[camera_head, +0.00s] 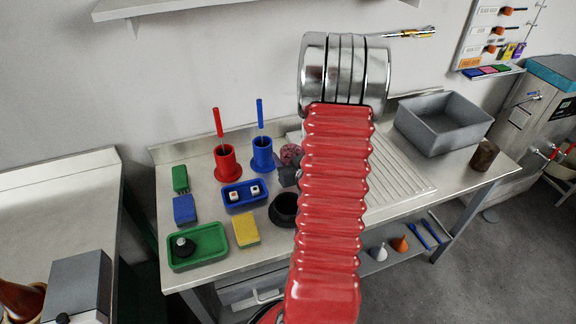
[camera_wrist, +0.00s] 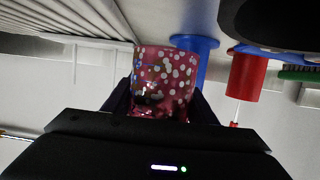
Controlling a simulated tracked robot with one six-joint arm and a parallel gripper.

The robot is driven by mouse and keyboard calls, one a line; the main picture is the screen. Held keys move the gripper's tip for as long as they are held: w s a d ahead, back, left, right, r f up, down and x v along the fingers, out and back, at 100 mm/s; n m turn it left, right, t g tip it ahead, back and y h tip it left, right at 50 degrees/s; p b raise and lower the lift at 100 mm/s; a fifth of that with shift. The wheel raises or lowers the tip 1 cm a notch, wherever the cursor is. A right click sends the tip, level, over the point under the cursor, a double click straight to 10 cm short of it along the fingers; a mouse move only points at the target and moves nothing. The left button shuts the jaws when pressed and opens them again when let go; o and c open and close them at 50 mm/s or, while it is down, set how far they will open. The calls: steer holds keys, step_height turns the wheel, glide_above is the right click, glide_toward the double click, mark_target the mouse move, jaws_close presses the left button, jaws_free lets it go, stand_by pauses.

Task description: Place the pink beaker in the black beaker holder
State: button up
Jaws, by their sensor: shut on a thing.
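The pink beaker (camera_wrist: 163,82), with white spots, sits between the two dark fingers of my gripper (camera_wrist: 160,98) in the wrist view. My gripper is shut on it. In the head view the pink beaker (camera_head: 291,153) shows just left of my red arm, with my gripper (camera_head: 287,172) partly hidden by the arm. The black beaker holder (camera_head: 283,210) is a round dark cup on the bench, in front of the gripper and partly behind my arm. In the wrist view a large dark round shape at the upper right looks like the black holder (camera_wrist: 275,22). The beaker is apart from it.
A blue holder (camera_head: 262,156) and a red holder (camera_head: 227,163), each with a rod, stand behind to the left. A blue tray (camera_head: 244,204), yellow sponge (camera_head: 246,231) and green tray (camera_head: 198,258) lie left. A grey basin (camera_head: 443,145) and brown beaker (camera_head: 484,156) stand right.

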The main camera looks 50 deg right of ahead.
steer(key=shift+f, duration=2.1)
steer(key=o, duration=1.2)
steer(key=shift+f, duration=0.1)
steer(key=shift+o, duration=0.2)
